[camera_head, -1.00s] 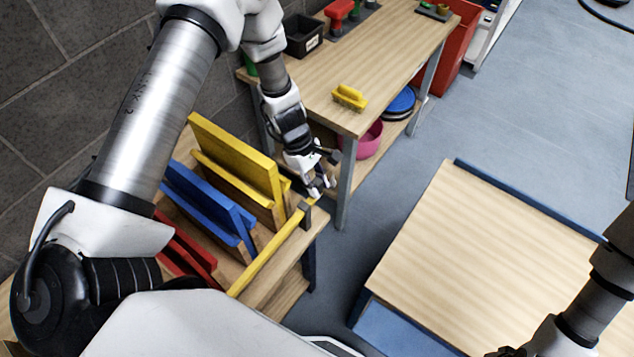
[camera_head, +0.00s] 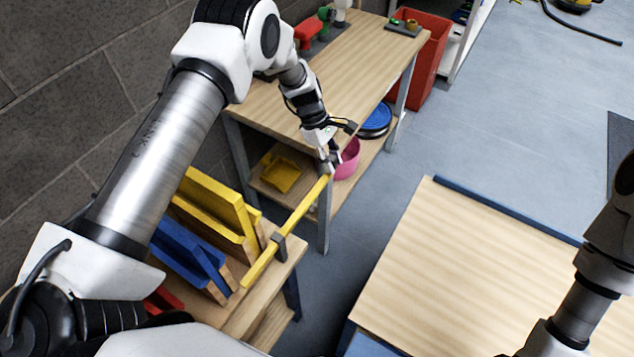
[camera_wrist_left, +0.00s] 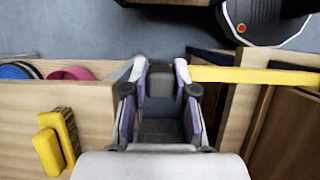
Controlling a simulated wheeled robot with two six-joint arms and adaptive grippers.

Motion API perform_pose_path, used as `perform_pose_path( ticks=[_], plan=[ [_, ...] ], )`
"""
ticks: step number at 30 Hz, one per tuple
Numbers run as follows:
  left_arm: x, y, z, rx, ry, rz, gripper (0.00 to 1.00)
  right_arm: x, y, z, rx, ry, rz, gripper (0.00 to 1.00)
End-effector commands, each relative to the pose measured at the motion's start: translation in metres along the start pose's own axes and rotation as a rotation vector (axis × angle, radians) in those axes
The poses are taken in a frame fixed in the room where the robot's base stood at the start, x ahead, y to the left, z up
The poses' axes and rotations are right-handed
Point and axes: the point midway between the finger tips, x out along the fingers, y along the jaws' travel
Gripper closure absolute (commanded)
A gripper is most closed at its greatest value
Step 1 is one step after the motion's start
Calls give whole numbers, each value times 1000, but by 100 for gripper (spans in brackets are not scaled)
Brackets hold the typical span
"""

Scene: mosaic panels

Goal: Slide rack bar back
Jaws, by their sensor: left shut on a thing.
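The yellow rack bar (camera_head: 303,207) runs along the front of the wooden rack (camera_head: 262,312) in the head view. It passes a dark bracket (camera_head: 278,246) at the rack's corner and sticks out well past it toward the workbench. My left gripper (camera_head: 327,163) is shut at the bar's far end, beside the workbench leg. In the left wrist view, a dark grey block sits between the fingers of the left gripper (camera_wrist_left: 158,72), and the bar (camera_wrist_left: 250,75) extends to the right. My right gripper is out of frame; only its arm shows at the lower right.
Yellow panels (camera_head: 215,203) and blue panels (camera_head: 190,252) stand in the rack. The workbench (camera_head: 340,62) is close beside my left gripper, with a pink bowl (camera_head: 349,160) on its lower shelf. Another wooden table (camera_head: 450,270) stands right. Floor lies between.

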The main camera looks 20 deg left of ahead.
Motion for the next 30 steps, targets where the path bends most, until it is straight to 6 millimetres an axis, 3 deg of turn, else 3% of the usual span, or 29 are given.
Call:
perform_pose_path(
  ticks=[1, 7, 20, 21, 23, 30],
  plan=[
    [7, 12, -3, 3, 1, 5, 100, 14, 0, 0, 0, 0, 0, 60],
    [3, 38, -2, 2, 1, 5, 100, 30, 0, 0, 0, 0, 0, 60],
    [0, 45, 0, 0, -1, 1, 100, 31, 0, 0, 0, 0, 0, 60],
    [0, 45, 0, 0, -1, 1, 70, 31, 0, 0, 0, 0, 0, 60],
    [0, 45, 0, 0, -1, 1, 49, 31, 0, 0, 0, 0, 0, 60],
    [-1, 45, 0, 0, -1, 2, 48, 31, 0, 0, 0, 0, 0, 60]
  ],
)
